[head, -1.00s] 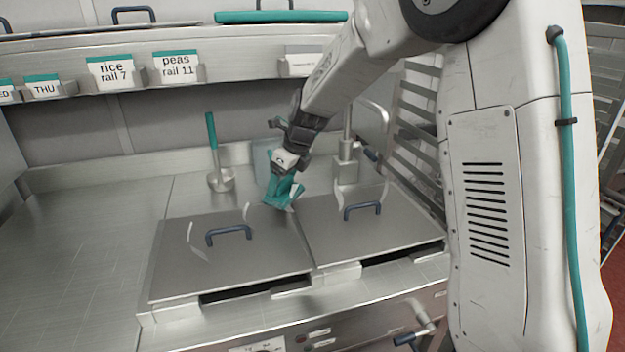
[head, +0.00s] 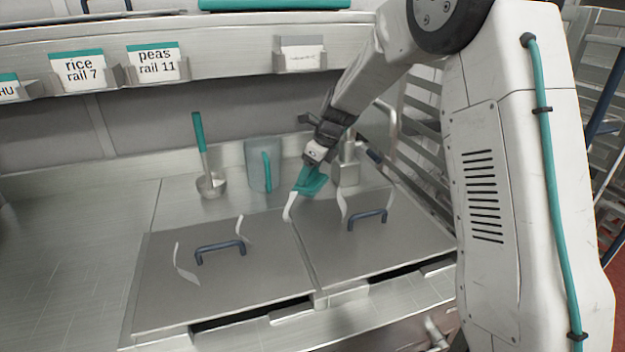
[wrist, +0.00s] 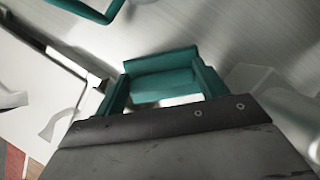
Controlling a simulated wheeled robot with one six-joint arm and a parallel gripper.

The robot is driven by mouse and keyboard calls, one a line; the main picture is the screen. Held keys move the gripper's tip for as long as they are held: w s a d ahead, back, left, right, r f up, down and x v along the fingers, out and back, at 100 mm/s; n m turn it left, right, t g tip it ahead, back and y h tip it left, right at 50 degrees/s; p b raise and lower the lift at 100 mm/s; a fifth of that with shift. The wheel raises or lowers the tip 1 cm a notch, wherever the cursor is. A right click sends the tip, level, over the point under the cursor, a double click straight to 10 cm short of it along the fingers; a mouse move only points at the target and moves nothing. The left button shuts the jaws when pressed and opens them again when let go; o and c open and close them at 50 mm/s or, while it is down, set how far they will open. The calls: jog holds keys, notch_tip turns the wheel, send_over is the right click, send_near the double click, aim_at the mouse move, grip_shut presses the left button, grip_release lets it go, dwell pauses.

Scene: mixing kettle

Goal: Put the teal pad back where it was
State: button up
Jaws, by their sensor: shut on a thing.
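My gripper (head: 314,170) is shut on the teal pad (head: 311,184), above the back of the two kettle lids, near the seam between them. In the wrist view the teal pad (wrist: 160,80) shows as a folded teal shape just beyond the dark gripper body. The fingertips are hard to tell apart from it. The left lid (head: 215,280) and right lid (head: 395,238) are flat grey metal, each with a dark blue handle. I cannot tell whether the pad touches anything below.
A clear jug (head: 257,165) with a teal handle and a teal-handled ladle (head: 211,185) stand behind the lids. A metal post (head: 347,172) stands right of the jug. Pale wisps rise around the lids. The left counter (head: 60,250) is clear. A card shelf (head: 220,55) runs above.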

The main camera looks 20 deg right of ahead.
aim_at(313, 174)
notch_tip(313, 174, down, 4)
jog(key=shift+r, duration=0.2)
jog(key=o, duration=1)
jog(key=v, duration=1.2)
jog(key=s+a+r+n, duration=0.1)
jog(key=s+r+n, duration=0.25)
jog(key=s, duration=0.25)
jog(key=s+a+r+n, duration=0.1)
jog(key=s+r+n, duration=0.25)
jog(key=s, duration=0.25)
jog(key=s+n+h, duration=0.1)
jog(key=s+n, duration=0.5)
jog(key=s, duration=0.4)
jog(key=s+f+n+g+h, duration=0.1)
jog(key=s+n, duration=0.6)
jog(key=s, duration=0.3)
jog(key=s+d+f+n+g+h, duration=0.1)
jog(key=s+n, duration=0.6)
jog(key=s, duration=0.3)
jog(key=shift+s+f, duration=0.1)
jog(key=shift+s, duration=0.2)
